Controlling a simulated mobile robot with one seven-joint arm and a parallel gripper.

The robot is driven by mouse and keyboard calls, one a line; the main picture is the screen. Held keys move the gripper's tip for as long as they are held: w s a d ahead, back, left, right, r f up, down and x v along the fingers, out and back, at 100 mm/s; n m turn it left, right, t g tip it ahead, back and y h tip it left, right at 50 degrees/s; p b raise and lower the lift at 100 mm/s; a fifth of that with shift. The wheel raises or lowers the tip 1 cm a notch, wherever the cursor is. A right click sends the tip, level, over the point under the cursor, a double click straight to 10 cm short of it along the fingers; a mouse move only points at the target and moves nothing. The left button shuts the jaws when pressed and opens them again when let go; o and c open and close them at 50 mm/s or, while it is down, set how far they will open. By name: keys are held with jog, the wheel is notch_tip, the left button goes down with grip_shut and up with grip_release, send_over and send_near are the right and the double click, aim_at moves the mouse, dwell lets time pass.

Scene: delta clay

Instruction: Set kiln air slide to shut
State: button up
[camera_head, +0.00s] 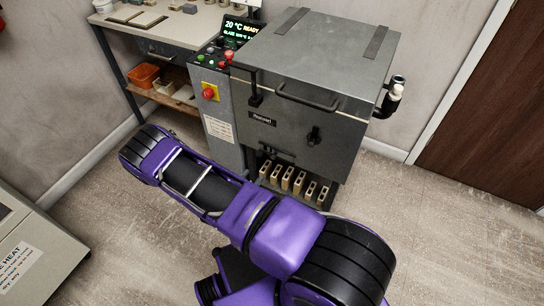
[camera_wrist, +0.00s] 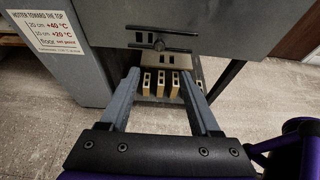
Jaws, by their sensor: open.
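The grey kiln (camera_head: 310,90) stands against the wall with its lid down. Low on its front, the air slide (camera_wrist: 175,49) shows in the wrist view as a dark horizontal strip with a small dark round knob (camera_wrist: 159,45). In the head view the slide area (camera_head: 276,153) is small and dark. My gripper (camera_wrist: 160,74) is open and empty, its two grey fingers pointing toward the kiln's lower front, apart from the knob. The head view does not clearly show the gripper.
Several pale bricks (camera_wrist: 163,84) stand beneath the kiln, beyond my fingers. A control panel (camera_head: 215,65) with a red button (camera_head: 209,93) stands left of the kiln. A bench (camera_head: 165,30) is at the back left, and a pale cabinet (camera_head: 35,245) at the lower left.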

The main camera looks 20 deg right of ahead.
aim_at(272, 157)
jog(key=b+x, duration=0.2)
jog(key=x, duration=1.5)
jog(key=shift+r+b, duration=0.15)
jog(key=shift+b, duration=0.2)
jog(key=shift+a, duration=0.1)
grip_shut()
dwell(0.4)
